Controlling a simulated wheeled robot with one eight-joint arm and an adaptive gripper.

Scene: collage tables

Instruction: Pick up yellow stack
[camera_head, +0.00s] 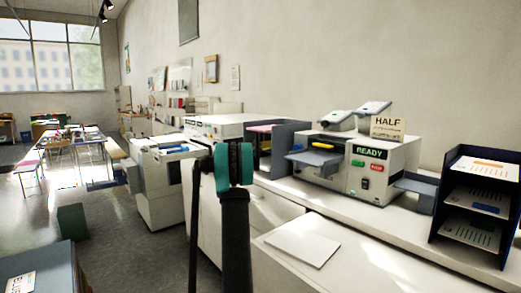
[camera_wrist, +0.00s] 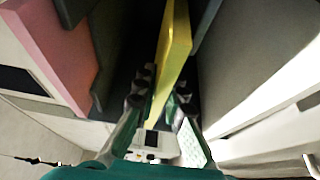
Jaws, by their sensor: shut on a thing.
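The yellow stack (camera_wrist: 177,40) is a flat yellow slab, seen nearly edge-on in the wrist view. My gripper (camera_wrist: 164,90) has its dark and green fingers on either side of the near end of the yellow stack and is shut on it. The stack extends away from the fingers between dark walls of a sorter. In the head view my arm, with a teal joint, rises in front of the dark blue sorter (camera_head: 292,140); the gripper's fingertips are hidden there.
A pink stack (camera_wrist: 58,45) lies in the neighbouring slot. A white machine (camera_head: 375,155) with a READY sign stands right of the sorter on the long white counter (camera_head: 390,255). A dark paper rack (camera_head: 447,180) stands at far right. Open floor lies left.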

